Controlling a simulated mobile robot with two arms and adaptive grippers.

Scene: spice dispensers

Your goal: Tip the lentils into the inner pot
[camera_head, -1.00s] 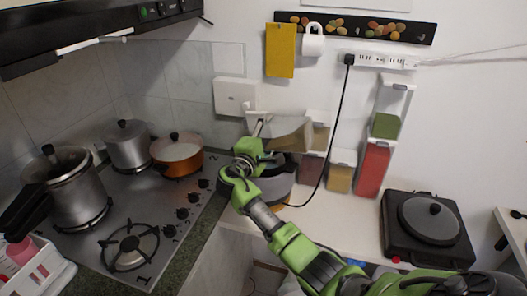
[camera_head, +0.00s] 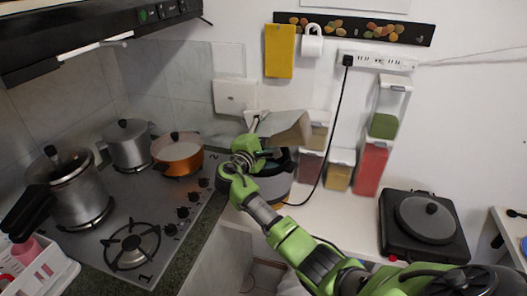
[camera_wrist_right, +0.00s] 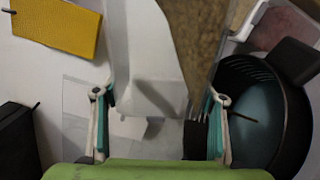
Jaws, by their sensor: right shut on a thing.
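My right gripper (camera_head: 262,143) is shut on a clear and whitish container (camera_head: 290,128), above the cooker at the back of the counter. In the right wrist view the gripper's two fingers (camera_wrist_right: 160,112) sit on either side of the container (camera_wrist_right: 150,75), with brown lentils (camera_wrist_right: 197,28) in its far part. The container is tilted. The dark inner pot (camera_wrist_right: 262,112) lies open to the right in the wrist view, inside the grey cooker (camera_head: 272,188). A thin brownish streak shows in the pot; I cannot tell what it is. My left gripper is out of view.
Storage jars (camera_head: 340,172) stand right of the cooker, against the wall. A black cable (camera_head: 332,140) hangs behind. The hob (camera_head: 150,215) at left carries several pots, including an orange pan (camera_head: 178,153). A black hotplate with a lidded pan (camera_head: 425,220) stands at right.

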